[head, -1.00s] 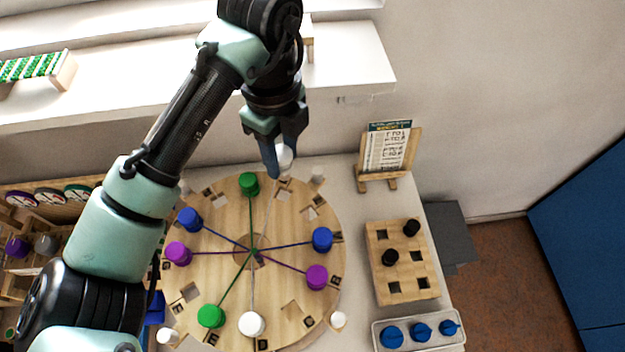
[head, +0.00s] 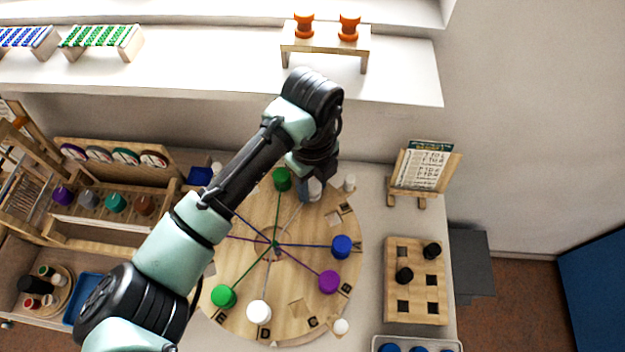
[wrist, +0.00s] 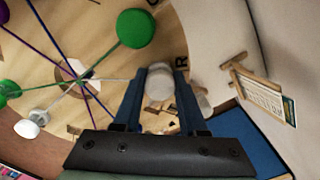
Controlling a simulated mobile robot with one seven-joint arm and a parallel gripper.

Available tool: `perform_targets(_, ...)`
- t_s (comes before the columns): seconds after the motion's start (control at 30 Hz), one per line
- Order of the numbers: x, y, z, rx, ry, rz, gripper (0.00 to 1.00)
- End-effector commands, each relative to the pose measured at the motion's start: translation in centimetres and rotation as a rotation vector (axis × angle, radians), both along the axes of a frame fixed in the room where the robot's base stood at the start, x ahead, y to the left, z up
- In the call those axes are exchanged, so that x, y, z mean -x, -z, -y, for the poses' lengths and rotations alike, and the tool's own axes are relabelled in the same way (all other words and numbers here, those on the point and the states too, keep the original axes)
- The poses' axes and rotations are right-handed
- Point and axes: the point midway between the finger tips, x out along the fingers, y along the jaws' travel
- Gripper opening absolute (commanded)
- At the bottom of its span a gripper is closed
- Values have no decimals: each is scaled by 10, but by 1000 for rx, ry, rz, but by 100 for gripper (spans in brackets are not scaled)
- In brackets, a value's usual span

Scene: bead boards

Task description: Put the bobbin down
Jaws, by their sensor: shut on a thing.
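My gripper (wrist: 158,100) is shut on a white bobbin (wrist: 160,84), which sits between the two blue fingers in the wrist view. A pale thread runs from it to the hub of the round wooden board (head: 240,310). In the head view my gripper (head: 311,188) is at the board's far edge, right of a green bobbin (head: 282,179), and my arm partly hides it. I cannot tell whether the held bobbin touches the board. Another white bobbin (head: 258,312) stands at the near edge, with a blue one (head: 341,246) and a purple one (head: 329,281) at right.
A small white peg (head: 349,183) stands just right of my gripper. A shelf with orange spools (head: 349,27) is behind. My arm covers the board's left side.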

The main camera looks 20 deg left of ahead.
Motion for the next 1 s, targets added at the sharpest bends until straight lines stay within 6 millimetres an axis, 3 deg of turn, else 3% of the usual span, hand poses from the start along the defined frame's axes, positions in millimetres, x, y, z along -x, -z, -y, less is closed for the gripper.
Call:
perform_targets(0.3, 0, 4, 0, 0, 0, 0, 0)
perform_targets(0.33, 0, 3, 0, -1, 0, 1, 45)
perform_targets(0.5, 0, 3, 0, -1, 0, 1, 71)
perform_targets(0.8, 0, 0, 0, -1, 0, 1, 71)
perform_targets(1.0, -2, -21, 0, -1, 1, 5, 71)
